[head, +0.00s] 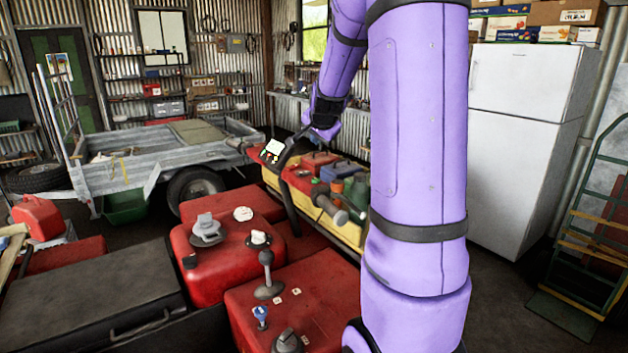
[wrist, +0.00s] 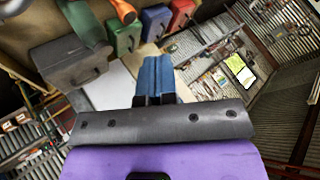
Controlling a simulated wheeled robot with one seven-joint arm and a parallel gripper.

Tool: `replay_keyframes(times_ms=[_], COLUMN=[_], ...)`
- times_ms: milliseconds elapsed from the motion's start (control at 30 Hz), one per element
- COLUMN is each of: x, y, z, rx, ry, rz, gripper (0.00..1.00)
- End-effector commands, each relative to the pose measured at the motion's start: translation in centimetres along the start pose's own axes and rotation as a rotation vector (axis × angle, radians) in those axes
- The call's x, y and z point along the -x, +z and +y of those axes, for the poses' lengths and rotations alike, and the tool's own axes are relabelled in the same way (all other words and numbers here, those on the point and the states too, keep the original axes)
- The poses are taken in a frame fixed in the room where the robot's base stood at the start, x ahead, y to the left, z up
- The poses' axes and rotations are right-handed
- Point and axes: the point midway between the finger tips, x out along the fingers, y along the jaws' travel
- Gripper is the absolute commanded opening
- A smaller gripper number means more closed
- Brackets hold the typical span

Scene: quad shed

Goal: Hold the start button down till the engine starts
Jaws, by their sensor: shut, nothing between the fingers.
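A small control pod with a lit screen (head: 274,147) and several tiny coloured buttons (head: 269,157) sits on a dark handlebar (head: 288,158) at the picture's middle. The buttons are too small to tell which is the start button. My gripper (head: 319,131) is just right of the pod in the head view; its fingertips are hard to make out there, and I cannot tell whether they touch anything. In the wrist view my gripper (wrist: 155,75) is shut and empty, its two blue fingers together. No button shows in the wrist view.
Red quad bodywork with a grey cap (head: 206,229), a lever (head: 267,275) and a blue key (head: 261,315) lies in front. A yellow bench (head: 345,230) with boxes and bottles stands behind the handlebar. A trailer (head: 120,165) is at left, a white fridge (head: 520,140) at right.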

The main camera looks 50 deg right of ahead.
Motion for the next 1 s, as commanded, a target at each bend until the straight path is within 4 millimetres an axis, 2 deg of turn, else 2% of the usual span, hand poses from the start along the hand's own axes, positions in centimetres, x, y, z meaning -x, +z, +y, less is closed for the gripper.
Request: replay_keyframes(times_ms=[633, 1000], x=[-4.9, -6.0], y=[3.6, 4.4], z=[3.7, 4.4], rx=[0.0, 0.001], ry=[0.003, 0.0], rz=[-0.002, -0.001], gripper=[0.0, 0.0])
